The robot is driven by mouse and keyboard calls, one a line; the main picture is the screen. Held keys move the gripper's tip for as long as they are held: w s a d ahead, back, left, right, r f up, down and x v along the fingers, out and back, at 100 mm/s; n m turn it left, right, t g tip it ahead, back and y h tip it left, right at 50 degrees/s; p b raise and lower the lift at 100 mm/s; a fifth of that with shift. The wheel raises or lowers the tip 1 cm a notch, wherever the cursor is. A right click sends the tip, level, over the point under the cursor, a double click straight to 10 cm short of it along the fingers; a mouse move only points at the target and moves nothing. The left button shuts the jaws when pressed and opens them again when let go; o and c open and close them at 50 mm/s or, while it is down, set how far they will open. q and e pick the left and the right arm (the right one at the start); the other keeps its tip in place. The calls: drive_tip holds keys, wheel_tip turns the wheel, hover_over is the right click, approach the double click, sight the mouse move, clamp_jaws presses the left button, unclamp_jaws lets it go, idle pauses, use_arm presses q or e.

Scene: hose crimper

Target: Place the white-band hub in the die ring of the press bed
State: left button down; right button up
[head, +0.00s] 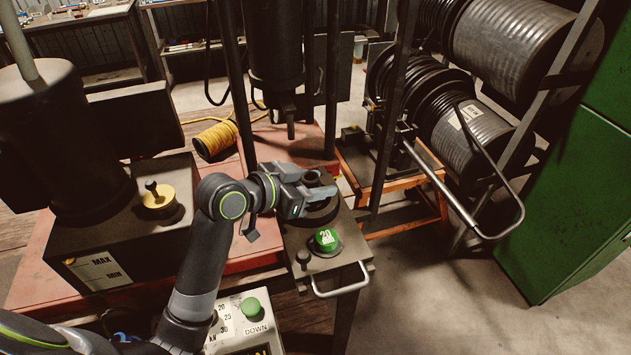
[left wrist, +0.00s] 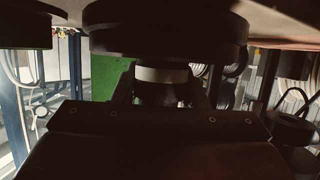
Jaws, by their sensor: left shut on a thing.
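My left gripper (head: 318,184) is over the press bed (head: 338,257), shut on the white-band hub (head: 312,178). In the left wrist view the hub is dark with a pale band (left wrist: 160,75), held between the two fingers. The black die ring (head: 322,216) lies on the bed under the gripper, partly hidden by it. In the left wrist view a wide dark disc, seemingly the die ring (left wrist: 165,38), fills the top middle, right against the hub's end. I cannot tell whether the hub sits inside the ring or just above it. My right gripper is not in view.
The press ram (head: 290,128) hangs above and behind the bed, between dark uprights. A control box with a DOWN button (head: 251,307) stands nearer. Hose reels (head: 480,130) are at right.

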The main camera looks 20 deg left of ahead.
use_arm(q)
drive_tip(key=shift+f, duration=0.15)
drive_tip(key=c, duration=0.9)
unclamp_jaws()
drive_tip(key=shift+o, duration=0.2)
drive_tip(key=shift+r, duration=0.2)
drive_tip(key=b+v, duration=0.1)
drive_tip(key=v, duration=1.1)
drive_tip(key=shift+d, duration=0.1)
